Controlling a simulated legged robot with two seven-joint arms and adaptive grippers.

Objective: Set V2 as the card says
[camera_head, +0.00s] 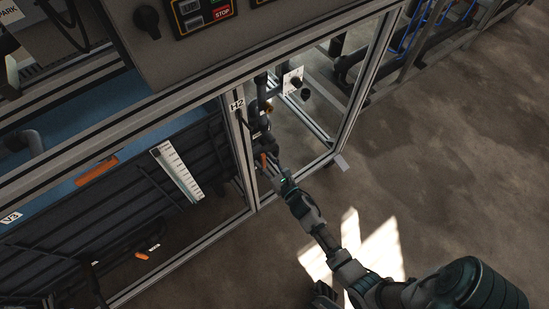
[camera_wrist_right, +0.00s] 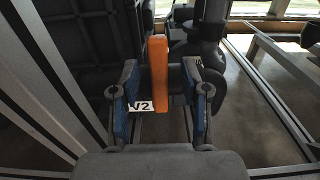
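V2 is an orange lever (camera_wrist_right: 158,72) with a white "V2" label (camera_wrist_right: 141,106) at its lower left in the right wrist view. It stands roughly upright in that picture. My right gripper (camera_wrist_right: 160,105) has its blue-padded fingers apart, one on each side of the lever, with gaps visible. In the head view the right gripper (camera_head: 271,168) reaches into the framed opening, and only a bit of the orange lever (camera_head: 263,159) shows beside it. A small white card (camera_head: 292,79) hangs behind; its marks are too small to read. My left gripper is not seen.
A metal frame post labelled H2 (camera_head: 237,104) stands just left of my right gripper. A control box (camera_head: 190,40) with a STOP button is above. A white scale (camera_head: 178,172) and a V3 label (camera_head: 11,218) are left. Open floor (camera_head: 460,150) lies right.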

